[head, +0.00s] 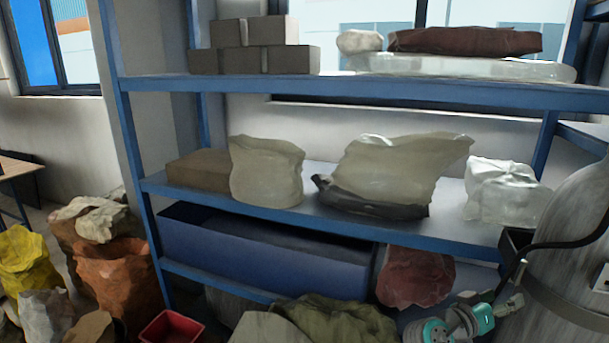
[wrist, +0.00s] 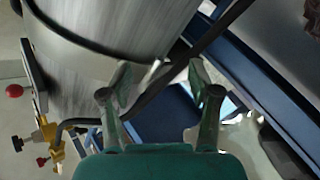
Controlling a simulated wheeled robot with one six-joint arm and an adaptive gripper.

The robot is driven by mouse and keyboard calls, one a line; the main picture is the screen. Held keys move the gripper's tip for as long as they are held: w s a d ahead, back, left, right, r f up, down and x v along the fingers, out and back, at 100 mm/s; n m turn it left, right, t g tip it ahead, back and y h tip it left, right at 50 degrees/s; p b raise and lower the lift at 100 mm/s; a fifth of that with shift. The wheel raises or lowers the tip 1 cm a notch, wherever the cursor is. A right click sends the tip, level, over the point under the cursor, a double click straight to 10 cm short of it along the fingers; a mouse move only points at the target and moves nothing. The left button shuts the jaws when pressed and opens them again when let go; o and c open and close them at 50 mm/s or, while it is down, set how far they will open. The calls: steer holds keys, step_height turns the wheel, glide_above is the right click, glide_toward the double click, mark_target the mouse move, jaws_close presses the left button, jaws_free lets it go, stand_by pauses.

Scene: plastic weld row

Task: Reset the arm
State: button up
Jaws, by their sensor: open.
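My gripper (wrist: 162,82) is in the wrist view with its two greenish fingers spread apart and nothing between them. Behind the gap are a black hose and a dark blue surface. In the head view, part of my teal and grey arm shows at the bottom right, in front of the shelf and beside a large grey cylinder (head: 562,262). The same kind of grey cylinder (wrist: 105,35) fills the upper left of the wrist view, close to the left finger. I cannot tell whether the finger touches it.
A blue shelf rack (head: 360,88) carries grey boxes (head: 254,60), translucent bags (head: 266,172) and a blue bin (head: 262,252). Sacks (head: 112,278) and a red crate (head: 172,328) stand at the lower left. A black hose (head: 545,246) runs by the cylinder. A red knob (wrist: 14,90) shows at the wrist view's left.

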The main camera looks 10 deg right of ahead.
steer(key=s+a+f+n+t+y, duration=0.25)
steer(key=s+a+f, duration=0.2)
steer(key=f, duration=0.25)
steer(key=s+a+f+n+t+y, duration=0.2)
steer(key=s+a+f+n+y, duration=0.1)
steer(key=a+f, duration=0.3)
steer(key=s+a+f+n+t+y, duration=0.2)
steer(key=s+a+f+y, duration=0.15)
steer(key=f, duration=0.45)
steer(key=s+a+f+n+t+y, duration=0.1)
steer(key=s+a+f+y, duration=0.1)
steer(key=s+a, duration=0.45)
steer(key=s+a+f+n+t+y, duration=0.1)
steer(key=s+a+f+y, duration=0.15)
steer(key=s+a, duration=0.4)
steer(key=s+a+r+y, duration=0.2)
steer(key=s+r, duration=0.3)
steer(key=s, duration=0.5)
steer(key=s+a+r+m+t+y, duration=0.1)
steer(key=s+a+r, duration=0.1)
steer(key=s+r, duration=0.4)
steer(key=s, duration=0.4)
steer(key=shift+r+y, duration=0.3)
steer(key=shift+y, duration=0.05)
steer(key=shift+s, duration=0.1)
steer(key=o, duration=0.4)
